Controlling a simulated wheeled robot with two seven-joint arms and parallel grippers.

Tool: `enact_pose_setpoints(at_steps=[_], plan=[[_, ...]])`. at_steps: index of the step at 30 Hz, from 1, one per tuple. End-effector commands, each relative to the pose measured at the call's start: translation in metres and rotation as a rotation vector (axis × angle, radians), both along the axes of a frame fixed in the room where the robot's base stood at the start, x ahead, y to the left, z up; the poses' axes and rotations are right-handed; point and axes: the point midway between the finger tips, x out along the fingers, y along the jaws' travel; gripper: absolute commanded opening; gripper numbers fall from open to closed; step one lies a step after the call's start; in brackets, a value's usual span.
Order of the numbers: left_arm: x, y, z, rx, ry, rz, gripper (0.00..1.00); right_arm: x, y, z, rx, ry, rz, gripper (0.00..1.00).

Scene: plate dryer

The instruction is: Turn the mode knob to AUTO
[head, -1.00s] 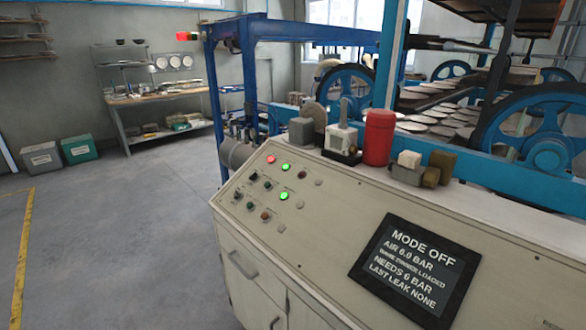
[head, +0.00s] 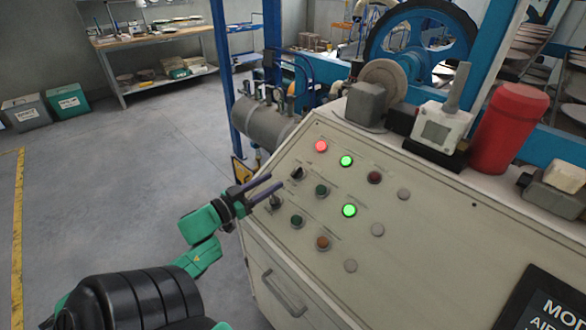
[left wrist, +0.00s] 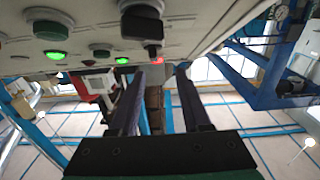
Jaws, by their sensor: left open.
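The sloped control panel (head: 335,200) carries two black selector knobs near its left edge: an upper knob (head: 297,173) and a lower knob (head: 275,202). Their labels are too small to read, so I cannot tell which is the mode knob. My left gripper (head: 275,183) is open and empty, its two dark fingers pointing right toward the panel's left edge, close to both knobs. In the left wrist view a black knob (left wrist: 142,24) shows at the top, beyond the fingertips (left wrist: 158,72) to one side, with no clear contact. The right gripper is out of view.
Red (head: 321,146) and green lights (head: 349,210), and several push buttons, sit beside the knobs. A partly cut-off display (head: 545,305) is at lower right. A grey box (head: 367,104) and a red canister (head: 508,128) stand on the cabinet top. Floor left of the cabinet is clear.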

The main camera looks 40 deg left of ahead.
Motion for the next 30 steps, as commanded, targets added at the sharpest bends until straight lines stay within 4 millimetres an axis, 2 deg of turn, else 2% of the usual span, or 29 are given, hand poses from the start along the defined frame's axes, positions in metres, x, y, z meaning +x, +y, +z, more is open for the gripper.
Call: enact_pose_setpoints(at_steps=[3, 9, 13, 20, 22, 24, 30], plan=[[0.034, -0.003, 0.004, 0.003, -0.005, -0.001, 0.47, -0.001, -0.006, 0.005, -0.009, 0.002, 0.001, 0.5], [0.076, -0.006, 0.002, 0.0, -0.002, 0.002, 0.47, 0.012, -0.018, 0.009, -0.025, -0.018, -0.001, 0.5], [0.088, -0.007, 0.001, 0.001, 0.001, 0.002, 0.47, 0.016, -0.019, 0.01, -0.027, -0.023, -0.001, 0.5], [0.089, -0.007, 0.0, 0.001, 0.002, 0.002, 0.47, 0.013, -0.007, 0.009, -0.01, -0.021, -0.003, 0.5], [0.089, -0.007, 0.0, 0.001, 0.002, 0.002, 0.28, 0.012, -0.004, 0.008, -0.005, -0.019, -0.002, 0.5], [0.089, -0.007, 0.0, 0.001, 0.002, 0.002, 0.02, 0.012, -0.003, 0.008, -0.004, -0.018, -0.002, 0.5], [0.089, -0.008, -0.001, 0.0, 0.002, 0.001, 0.0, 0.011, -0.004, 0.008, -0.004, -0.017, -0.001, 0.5]])
